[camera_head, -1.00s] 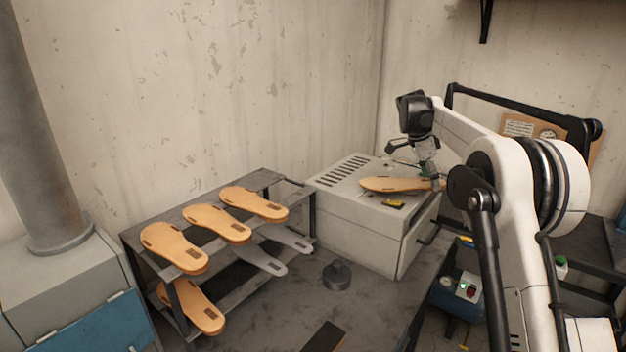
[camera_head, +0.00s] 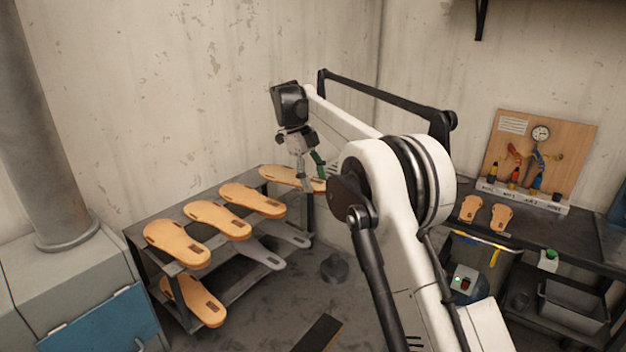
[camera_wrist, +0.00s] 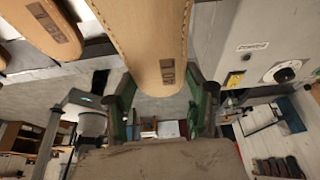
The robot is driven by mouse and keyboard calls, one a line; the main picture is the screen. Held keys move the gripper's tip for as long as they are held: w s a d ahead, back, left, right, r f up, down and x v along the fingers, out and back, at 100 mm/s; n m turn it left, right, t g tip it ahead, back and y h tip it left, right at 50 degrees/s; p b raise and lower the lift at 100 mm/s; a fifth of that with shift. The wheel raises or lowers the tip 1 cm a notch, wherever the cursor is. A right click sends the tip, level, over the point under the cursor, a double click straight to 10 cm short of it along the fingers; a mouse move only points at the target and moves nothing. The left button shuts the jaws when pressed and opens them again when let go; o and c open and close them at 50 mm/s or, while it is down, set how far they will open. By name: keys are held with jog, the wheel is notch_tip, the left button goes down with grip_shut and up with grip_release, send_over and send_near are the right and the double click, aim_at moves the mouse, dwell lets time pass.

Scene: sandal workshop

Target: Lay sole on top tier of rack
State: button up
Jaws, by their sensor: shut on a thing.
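My gripper (camera_head: 312,178) is shut on a tan sole (camera_head: 284,176) at the right end of the rack. In the wrist view the held sole (camera_wrist: 150,40) runs up and away between the green-grey fingers (camera_wrist: 165,105). The rack (camera_head: 160,262) is a dark two-tier metal stand. Three tan soles lie side by side on its top tier: left (camera_head: 172,240), middle (camera_head: 212,217) and right (camera_head: 248,196). The held sole is just right of the right one, at or slightly above the top tier; I cannot tell whether it touches. One tan sole (camera_head: 195,298) and grey sole shapes (camera_head: 262,254) are on the lower tier.
A grey cabinet with a blue door (camera_head: 95,320) stands left of the rack. A dark round weight (camera_head: 334,268) sits on the floor-like surface in front. A workbench at right holds two small sandals (camera_head: 471,208) and a tool board (camera_head: 540,160). A grey machine shows in the wrist view (camera_wrist: 235,45).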

aim_at(296, 177)
jog(key=shift+w+a+f, duration=0.2)
jog(key=shift+w+f, duration=0.05)
jog(key=shift+f, duration=0.45)
jog(key=shift+w+a+f+b, duration=0.15)
jog(key=shift+f+b, duration=0.1)
jog(key=shift+f, duration=0.15)
jog(key=shift+w+a+f+b, duration=0.15)
jog(key=shift+f+b, duration=0.1)
jog(key=shift+f, duration=0.15)
jog(key=shift+w+a+r+p, duration=0.2)
jog(key=shift+w+a+p, duration=0.25)
jog(key=shift+a+p, duration=0.4)
jog(key=shift+w+a+p, duration=0.4)
jog(key=shift+a+p, duration=0.05)
jog(key=shift+p, duration=0.3)
jog(key=shift+w+a+f+p, duration=0.2)
jog(key=shift+w+a+p, duration=0.15)
jog(key=shift+a+p, duration=0.15)
jog(key=shift+f, duration=0.35)
jog(key=o, duration=1.3)
